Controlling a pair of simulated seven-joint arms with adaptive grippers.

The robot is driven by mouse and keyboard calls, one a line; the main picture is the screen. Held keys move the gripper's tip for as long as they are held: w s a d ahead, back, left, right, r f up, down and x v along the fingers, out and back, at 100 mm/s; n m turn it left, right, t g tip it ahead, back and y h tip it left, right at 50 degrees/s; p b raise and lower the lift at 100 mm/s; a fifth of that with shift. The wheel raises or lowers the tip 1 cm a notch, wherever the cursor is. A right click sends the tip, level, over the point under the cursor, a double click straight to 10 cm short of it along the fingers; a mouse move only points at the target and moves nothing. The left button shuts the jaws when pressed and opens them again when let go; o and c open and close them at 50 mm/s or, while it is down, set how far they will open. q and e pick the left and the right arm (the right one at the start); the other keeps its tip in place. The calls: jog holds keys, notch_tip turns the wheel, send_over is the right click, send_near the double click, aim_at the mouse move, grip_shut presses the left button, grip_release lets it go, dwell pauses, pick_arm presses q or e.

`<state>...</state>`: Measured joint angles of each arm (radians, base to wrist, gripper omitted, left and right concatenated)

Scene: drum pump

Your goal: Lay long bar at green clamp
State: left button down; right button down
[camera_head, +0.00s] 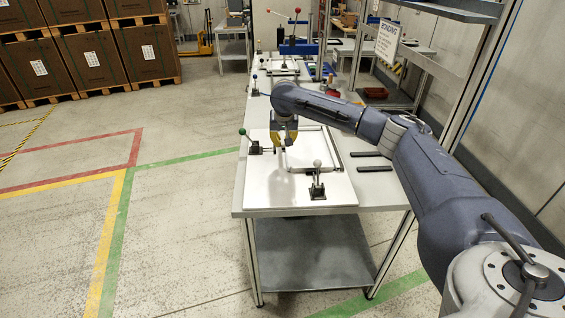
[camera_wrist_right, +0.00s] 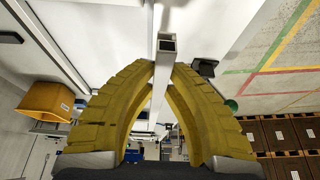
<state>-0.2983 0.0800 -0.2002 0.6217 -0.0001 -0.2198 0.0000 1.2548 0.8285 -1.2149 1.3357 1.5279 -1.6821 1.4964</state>
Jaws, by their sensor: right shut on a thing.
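My right gripper (camera_head: 285,137) has yellow fingers and is low over the white board (camera_head: 265,190) on the table. In the right wrist view its fingers (camera_wrist_right: 164,75) are shut on a pale square metal tube, the long bar (camera_wrist_right: 165,48), whose hollow end shows. The green clamp (camera_head: 254,148), with a green knob, is at the board's left edge, left of the gripper. The wrist view shows its green knob (camera_wrist_right: 231,105) right of the fingers. Whether the bar touches the board cannot be told. My left gripper is not in view.
A pale-knobbed clamp (camera_head: 317,184) stands at the board's front right. Metal frame bars (camera_head: 334,150) lie on the board. Dark strips (camera_head: 376,169) lie on the table to the right. An orange bin (camera_wrist_right: 48,100) shows in the wrist view.

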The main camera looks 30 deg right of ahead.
aim_at(284, 146)
jog(key=shift+f, duration=5.15)
jog(key=c, duration=1.5)
grip_release()
jog(key=shift+s+f, duration=0.15)
jog(key=shift+f, duration=0.1)
jog(key=shift+r, duration=0.1)
jog(key=v, duration=1.2)
jog(key=shift+r, duration=0.2)
